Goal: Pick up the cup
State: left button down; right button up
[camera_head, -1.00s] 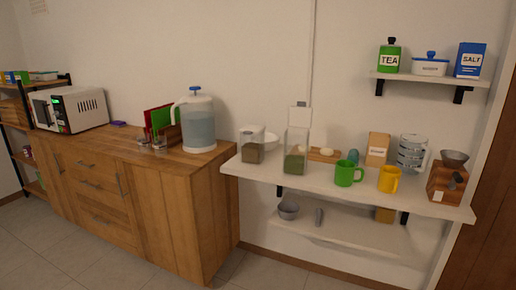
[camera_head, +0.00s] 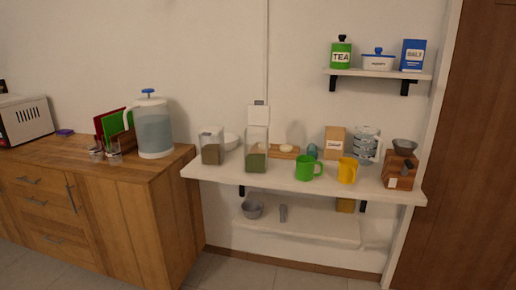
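A green cup (camera_head: 305,168) with its handle to the right stands upright on the white wall shelf (camera_head: 225,176). A yellow cup (camera_head: 347,171) stands to its right on the same shelf. I cannot tell which of the two is the cup of the task. Neither of my grippers is in view.
Two clear spice dispensers (camera_head: 256,158) (camera_head: 211,152) stand left of the green cup. A paper bag (camera_head: 334,141), a glass jar (camera_head: 366,145) and a wooden grinder (camera_head: 399,172) stand at the right. A water jug (camera_head: 154,127) stands on the wooden cabinet (camera_head: 125,185). Floor shows in front.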

aim_at(347, 167)
jog(key=i+j+z, duration=0.15)
jog(key=i, duration=0.3)
jog(key=i+j+z, duration=0.2)
jog(key=i, duration=0.25)
